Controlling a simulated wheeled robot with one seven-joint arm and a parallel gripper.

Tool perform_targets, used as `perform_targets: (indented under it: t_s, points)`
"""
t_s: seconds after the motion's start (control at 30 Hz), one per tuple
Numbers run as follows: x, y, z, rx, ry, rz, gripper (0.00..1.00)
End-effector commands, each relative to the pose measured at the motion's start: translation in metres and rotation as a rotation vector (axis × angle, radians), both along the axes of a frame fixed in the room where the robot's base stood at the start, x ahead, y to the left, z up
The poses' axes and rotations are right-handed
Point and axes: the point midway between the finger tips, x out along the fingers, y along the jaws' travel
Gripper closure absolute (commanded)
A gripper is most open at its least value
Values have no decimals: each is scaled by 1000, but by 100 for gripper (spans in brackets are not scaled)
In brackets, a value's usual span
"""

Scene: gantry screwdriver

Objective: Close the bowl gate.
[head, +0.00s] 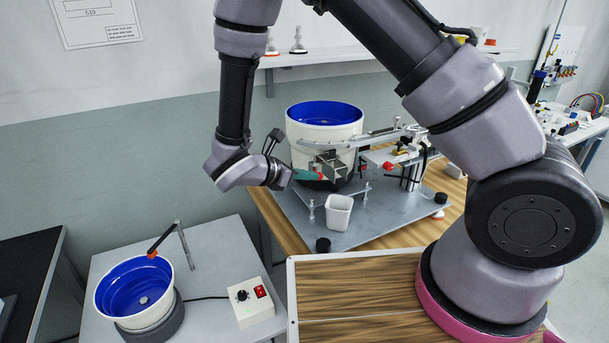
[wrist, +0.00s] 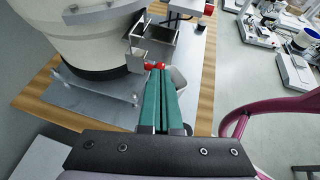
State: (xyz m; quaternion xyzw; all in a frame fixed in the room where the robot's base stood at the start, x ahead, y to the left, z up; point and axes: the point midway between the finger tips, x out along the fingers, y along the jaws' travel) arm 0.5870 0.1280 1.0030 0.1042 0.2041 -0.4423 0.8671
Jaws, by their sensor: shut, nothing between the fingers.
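The large cream bowl (head: 324,128) with a blue inside stands behind my gripper, and its cream wall also fills the upper left of the wrist view (wrist: 105,30). My gripper (head: 319,176) has green fingers, shut together and empty, in front of the bowl's lower right side. In the wrist view my gripper (wrist: 157,72) points at a small metal bracket and open metal box (wrist: 155,45) beside the bowl. Small red parts (wrist: 154,66) show right at the fingertips; I cannot tell whether they touch. The gate itself is not clearly distinguishable, nor is its position.
A white cup (head: 338,214) stands on the grey plate (head: 375,228) below my gripper. A metal rail with supports (head: 385,135) extends right of the bowl. A smaller blue-lined bowl (head: 135,288) and a control box (head: 250,302) are on the left table.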

Motion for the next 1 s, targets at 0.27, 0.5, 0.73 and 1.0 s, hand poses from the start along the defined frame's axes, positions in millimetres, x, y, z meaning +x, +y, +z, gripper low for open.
perform_targets:
  t_s: [0.27,0.5,0.73,1.0]
  points:
    - [3,-6,0,-1,-2,-1,100]
    - [15,-37,1,-2,0,-2,100]
    - [16,-40,1,-4,-1,-6,100]
    - [13,-37,6,-3,-2,-9,100]
